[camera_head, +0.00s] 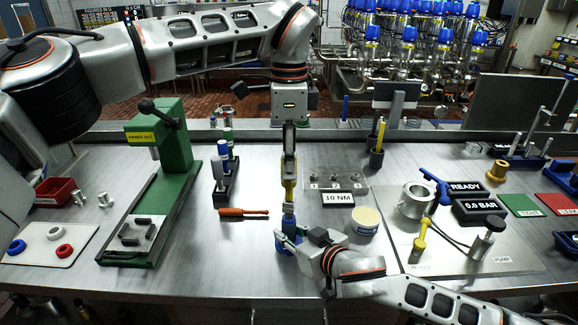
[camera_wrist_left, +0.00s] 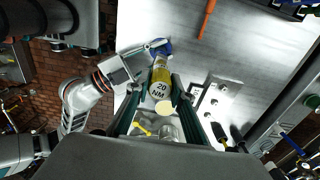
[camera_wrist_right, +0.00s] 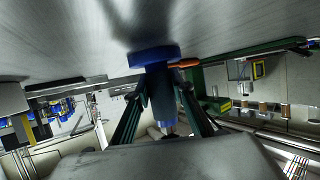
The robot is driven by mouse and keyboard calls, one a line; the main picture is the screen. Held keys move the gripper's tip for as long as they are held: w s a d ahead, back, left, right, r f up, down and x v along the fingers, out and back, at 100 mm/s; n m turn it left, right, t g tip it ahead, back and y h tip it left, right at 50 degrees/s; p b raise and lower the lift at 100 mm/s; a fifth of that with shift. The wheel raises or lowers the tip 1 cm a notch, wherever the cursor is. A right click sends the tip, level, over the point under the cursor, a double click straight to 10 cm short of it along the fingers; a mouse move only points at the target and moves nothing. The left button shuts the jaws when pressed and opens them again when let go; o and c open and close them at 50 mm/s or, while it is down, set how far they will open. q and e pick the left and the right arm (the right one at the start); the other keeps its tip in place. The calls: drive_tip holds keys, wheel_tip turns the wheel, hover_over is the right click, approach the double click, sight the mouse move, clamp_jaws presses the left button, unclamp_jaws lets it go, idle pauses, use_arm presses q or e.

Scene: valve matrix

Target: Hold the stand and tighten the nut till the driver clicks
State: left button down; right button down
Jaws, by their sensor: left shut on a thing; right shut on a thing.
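My left gripper (camera_head: 289,165) points down and is shut on a yellow driver (camera_head: 289,188). In the left wrist view the driver (camera_wrist_left: 160,88) shows a "20 NM" label and lies between the fingers. My right gripper (camera_head: 300,238) is shut on the blue stand (camera_head: 283,246), low at the table's front. In the right wrist view the stand (camera_wrist_right: 160,85) has a wide blue base and sits between the fingers. The driver's lower end is above the stand, in line with it. The nut is hidden, and I cannot tell whether the driver touches it.
An orange-handled screwdriver (camera_head: 243,212) lies left of the stand. A cream-lidded tub (camera_head: 365,220) and a "10 NM" sign (camera_head: 338,198) stand to the right. A green press (camera_head: 170,165) is at the left, a pump plate (camera_head: 480,255) at the right.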

use_arm(q)
drive_tip(key=shift+r, duration=1.95)
use_arm(e)
drive_tip(key=c, duration=1.6)
unclamp_jaws()
drive_tip(key=shift+c, duration=0.2)
drive_tip(key=v, duration=1.2)
drive_tip(key=shift+f, duration=0.1)
